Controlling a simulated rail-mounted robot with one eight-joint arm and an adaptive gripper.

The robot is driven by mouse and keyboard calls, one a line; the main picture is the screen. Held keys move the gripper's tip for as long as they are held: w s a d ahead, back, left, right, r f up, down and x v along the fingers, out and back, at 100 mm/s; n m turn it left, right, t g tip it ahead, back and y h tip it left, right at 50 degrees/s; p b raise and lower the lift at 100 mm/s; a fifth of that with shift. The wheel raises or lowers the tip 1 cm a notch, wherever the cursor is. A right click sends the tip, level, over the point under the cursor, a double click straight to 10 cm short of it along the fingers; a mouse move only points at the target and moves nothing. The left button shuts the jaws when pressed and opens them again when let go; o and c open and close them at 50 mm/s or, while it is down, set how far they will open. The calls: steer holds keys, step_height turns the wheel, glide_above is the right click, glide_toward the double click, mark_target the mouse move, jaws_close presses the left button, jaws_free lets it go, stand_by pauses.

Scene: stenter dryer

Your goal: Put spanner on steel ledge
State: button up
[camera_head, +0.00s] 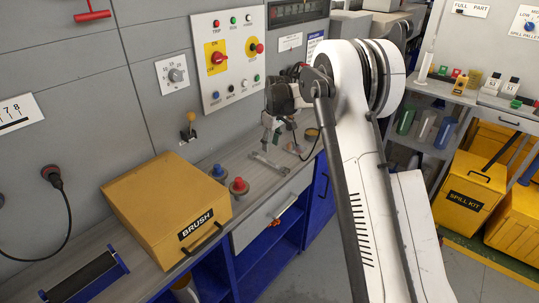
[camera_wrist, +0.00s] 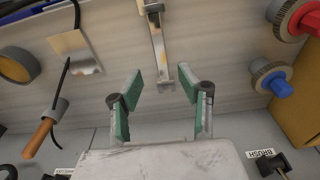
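The spanner (camera_head: 268,164) is a grey metal bar lying on the grey worktop ledge (camera_head: 203,160) below the control panel. In the wrist view the spanner (camera_wrist: 157,45) runs down from the top edge, and its near end lies between my fingers in the picture. My gripper (camera_wrist: 160,76) is open, with green pads apart on either side of that end and no visible contact. In the head view my gripper (camera_head: 270,130) points down above the spanner's far part. I cannot tell whether this worktop is the steel ledge.
A yellow BRUSH box (camera_head: 165,205) stands left on the worktop, beside red (camera_head: 238,186) and blue (camera_head: 218,171) knobs. The wrist view shows a scraper (camera_wrist: 78,52), an orange-handled tool (camera_wrist: 40,135) and a round tape-like ring (camera_wrist: 17,66) left of the spanner.

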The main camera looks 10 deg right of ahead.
steer(key=s+r+m+t, duration=0.1)
steer(key=s+r, duration=0.4)
steer(key=r, duration=0.2)
steer(key=s+r+m, duration=0.1)
steer(key=s+r, duration=0.4)
steer(key=r, duration=0.3)
steer(key=s+r+m+t, duration=0.1)
steer(key=s+r, duration=0.3)
steer(key=s, duration=0.3)
steer(key=s+r+m+t, duration=0.1)
steer(key=s+r, duration=0.2)
steer(key=s, duration=0.4)
steer(key=s+f+m+t, duration=0.1)
steer(key=s+f, duration=0.1)
steer(key=s, duration=1)
steer(key=s+f+m+t, duration=0.2)
steer(key=s+f, duration=0.1)
steer(key=s, duration=1)
steer(key=shift+a+h, duration=0.4)
step_height(320, 180, down, 4)
steer(key=b, duration=0.3)
steer(key=shift+r+b, duration=0.25)
steer(key=shift+b, duration=0.15)
